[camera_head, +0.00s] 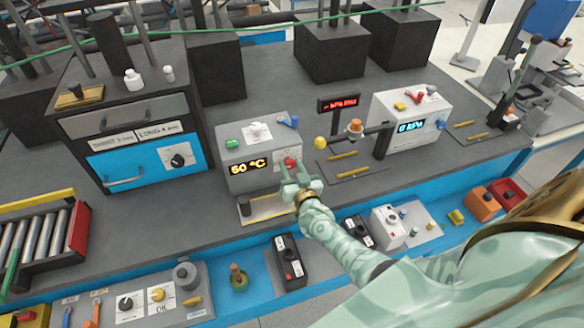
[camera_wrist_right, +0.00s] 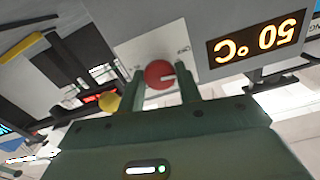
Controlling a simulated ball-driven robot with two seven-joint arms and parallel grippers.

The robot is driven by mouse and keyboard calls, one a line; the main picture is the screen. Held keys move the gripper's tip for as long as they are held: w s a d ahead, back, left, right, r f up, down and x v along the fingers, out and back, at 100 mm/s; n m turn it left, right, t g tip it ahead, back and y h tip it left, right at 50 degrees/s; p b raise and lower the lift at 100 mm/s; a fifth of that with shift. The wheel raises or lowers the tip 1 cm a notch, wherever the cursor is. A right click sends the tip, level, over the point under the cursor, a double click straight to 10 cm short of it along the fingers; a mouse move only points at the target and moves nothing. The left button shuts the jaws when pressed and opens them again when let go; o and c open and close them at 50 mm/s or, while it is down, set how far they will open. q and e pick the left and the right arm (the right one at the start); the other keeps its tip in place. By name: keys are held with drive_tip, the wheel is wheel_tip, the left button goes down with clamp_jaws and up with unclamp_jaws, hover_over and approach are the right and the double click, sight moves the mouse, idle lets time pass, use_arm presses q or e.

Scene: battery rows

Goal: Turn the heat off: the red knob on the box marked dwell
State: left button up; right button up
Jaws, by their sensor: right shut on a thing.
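The red knob (camera_head: 290,162) is on the front of a grey box (camera_head: 232,185) whose lit display reads about 50 °C. In the right wrist view the red knob (camera_wrist_right: 159,73) is round, with a pale pointer mark, on a white label plate. My right gripper (camera_head: 298,177) reaches up to the front of the box. Its two fingers (camera_wrist_right: 163,88) stand on either side of the knob and are shut on it. A mark "dwell" cannot be read on the box. My left gripper is not in view.
A green button (camera_head: 233,144) and a blue lever (camera_head: 288,122) are on the box's top. A yellow ball (camera_head: 320,143) is close to its right. A second grey box (camera_head: 410,115) with a blue kPa display stands further right. A blue-fronted oven (camera_head: 140,160) stands left.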

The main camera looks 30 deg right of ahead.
drive_tip(key=shift+s+f+n, duration=0.1)
drive_tip(key=shift+f+n, duration=0.05)
drive_tip(key=shift+n, duration=0.85)
drive_tip(key=o, duration=1)
drive_tip(key=p+v, duration=0.2)
drive_tip(key=v, duration=1.4)
drive_tip(key=shift+s+a, duration=0.1)
drive_tip(key=shift+a, duration=0.1)
